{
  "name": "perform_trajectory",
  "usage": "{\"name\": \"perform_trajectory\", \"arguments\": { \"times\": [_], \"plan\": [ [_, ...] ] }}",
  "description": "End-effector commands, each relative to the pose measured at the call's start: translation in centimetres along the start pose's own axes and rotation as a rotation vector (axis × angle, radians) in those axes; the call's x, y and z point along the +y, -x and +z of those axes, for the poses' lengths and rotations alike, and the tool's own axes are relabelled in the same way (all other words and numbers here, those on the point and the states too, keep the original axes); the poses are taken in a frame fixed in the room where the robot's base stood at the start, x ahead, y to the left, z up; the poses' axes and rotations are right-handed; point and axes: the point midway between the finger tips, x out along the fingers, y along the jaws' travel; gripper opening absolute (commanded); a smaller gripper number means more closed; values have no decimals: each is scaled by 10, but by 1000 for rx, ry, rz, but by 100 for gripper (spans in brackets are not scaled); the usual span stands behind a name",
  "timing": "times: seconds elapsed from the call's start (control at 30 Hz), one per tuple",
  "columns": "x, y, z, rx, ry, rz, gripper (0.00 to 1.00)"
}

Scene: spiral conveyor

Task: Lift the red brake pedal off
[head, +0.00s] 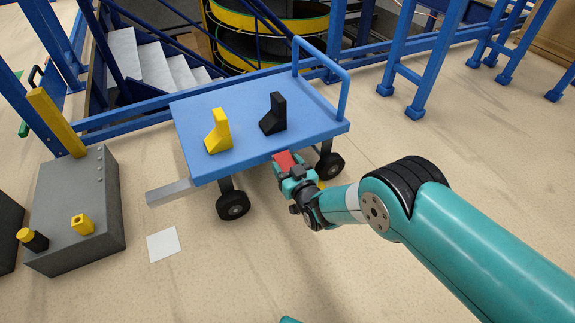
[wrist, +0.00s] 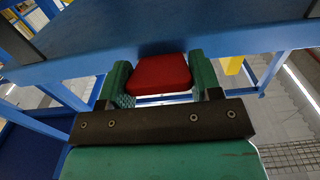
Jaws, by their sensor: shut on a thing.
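The red brake pedal (head: 285,159) is at the near edge of the blue cart (head: 182,128), low on its right half. In the wrist view the red pedal (wrist: 160,74) sits between my two green fingers, with the cart's blue edge just beyond it. My gripper (head: 290,170) is shut on the pedal; in the wrist view its fingers (wrist: 158,80) flank the pedal left and right. The pedal's far end is hidden, and I cannot tell whether it touches the cart.
A yellow block (head: 218,132) and a black block (head: 273,113) stand on the cart. Black wheels (head: 233,206) are beneath it. A grey box (head: 75,205) with a yellow lever stands at left. Blue railings and stairs are behind. The floor in front is mostly clear.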

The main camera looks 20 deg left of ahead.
Motion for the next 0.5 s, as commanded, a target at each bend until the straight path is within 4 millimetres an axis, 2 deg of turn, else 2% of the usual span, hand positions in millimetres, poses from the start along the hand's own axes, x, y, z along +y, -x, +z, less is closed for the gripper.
{"name": "perform_trajectory", "arguments": {
  "times": [0.27,0.5],
  "plan": [
    [-2,1,-9,-103,-1,-2,35],
    [-2,1,-17,-281,-1,-2,35]
  ]
}}
